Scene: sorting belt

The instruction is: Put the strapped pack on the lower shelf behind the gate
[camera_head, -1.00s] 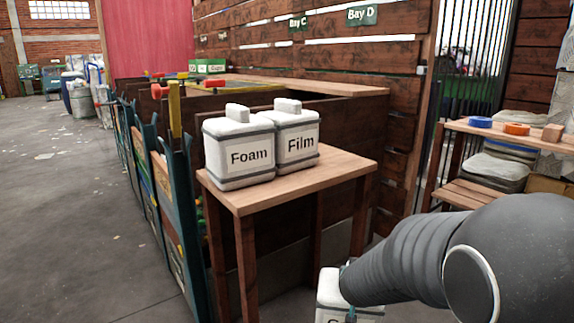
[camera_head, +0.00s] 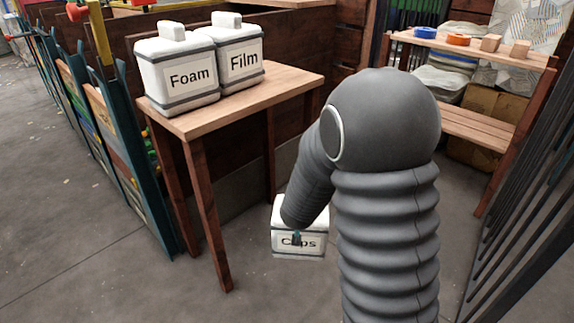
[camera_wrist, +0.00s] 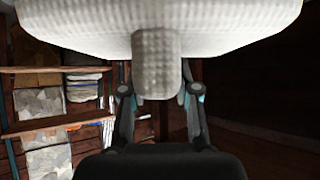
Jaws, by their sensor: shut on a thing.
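The strapped pack (camera_head: 285,212) is white with grey straps and a label that seems to read "Caps". The lower shelf (camera_head: 478,130) is a bare-looking slatted board on the wooden rack at right. Dark gate bars (camera_head: 530,215) stand along the right edge.
Two like packs, "Foam" (camera_head: 185,80) and "Film" (camera_head: 243,62), stand on the small wooden table (camera_head: 245,103). A cardboard box (camera_head: 490,110) stands behind the rack. Floor before the rack is clear.

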